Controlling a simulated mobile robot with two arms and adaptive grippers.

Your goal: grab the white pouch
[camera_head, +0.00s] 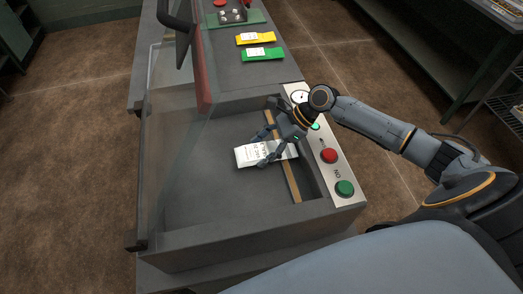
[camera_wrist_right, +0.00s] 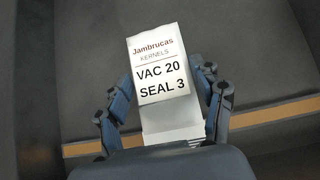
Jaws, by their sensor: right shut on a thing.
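The white pouch (camera_head: 252,154) lies in the open chamber of the grey sealing machine (camera_head: 190,240), near a brown strip. Its label reads "Jambrucas KERNELS VAC 20 SEAL 3" in the right wrist view (camera_wrist_right: 162,75). My right gripper (camera_head: 262,148) reaches down from the right, with its fingers shut on the pouch. In the right wrist view the fingers (camera_wrist_right: 165,110) sit on both sides of the pouch. My left gripper is not in view.
The clear lid (camera_head: 165,130) with its red edge stands raised at the chamber's left. A panel with a red button (camera_head: 329,156) and a green button (camera_head: 345,188) runs along the right. Yellow (camera_head: 256,39) and green (camera_head: 262,54) pouches lie behind the chamber.

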